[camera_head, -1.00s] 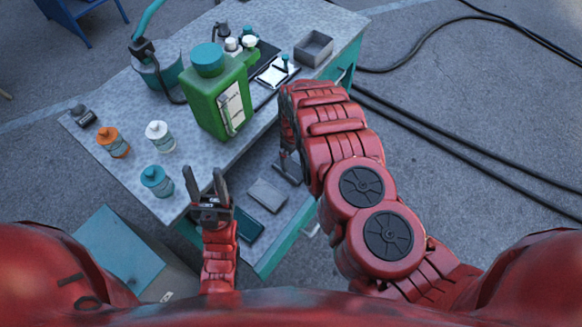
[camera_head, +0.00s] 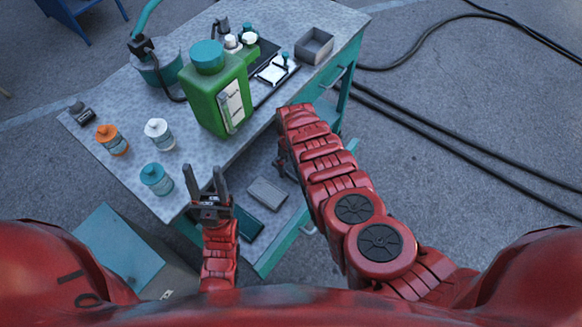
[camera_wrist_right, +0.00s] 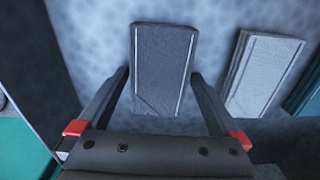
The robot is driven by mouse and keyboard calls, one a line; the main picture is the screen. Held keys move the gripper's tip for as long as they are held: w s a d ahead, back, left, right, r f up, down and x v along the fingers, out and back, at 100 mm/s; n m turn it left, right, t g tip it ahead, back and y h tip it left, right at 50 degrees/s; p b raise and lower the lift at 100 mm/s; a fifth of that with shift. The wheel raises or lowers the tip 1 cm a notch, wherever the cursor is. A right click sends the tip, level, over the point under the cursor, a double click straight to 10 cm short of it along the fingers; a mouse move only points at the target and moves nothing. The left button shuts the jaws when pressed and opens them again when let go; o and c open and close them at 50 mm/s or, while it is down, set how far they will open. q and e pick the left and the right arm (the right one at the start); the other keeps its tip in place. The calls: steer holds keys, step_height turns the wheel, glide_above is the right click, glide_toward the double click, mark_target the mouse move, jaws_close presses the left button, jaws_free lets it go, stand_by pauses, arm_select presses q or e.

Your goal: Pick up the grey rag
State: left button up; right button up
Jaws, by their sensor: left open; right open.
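A dark grey folded rag (camera_wrist_right: 163,65) with pale edge stripes lies flat in the right wrist view, framed between my right gripper's two spread fingers. In the head view my right arm hides most of that spot. My left gripper (camera_head: 208,182) is open and empty at the table's front edge.
The tabletop (camera_head: 105,165) above holds a green canister (camera_head: 215,100), several small bottles and a grey tray (camera_head: 314,46). A teal drawer front (camera_head: 338,85) is close to my right arm.

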steer(key=shift+f, duration=0.1)
steer(key=shift+c, duration=0.3)
steer(key=c, duration=1)
steer(key=shift+c, duration=0.2)
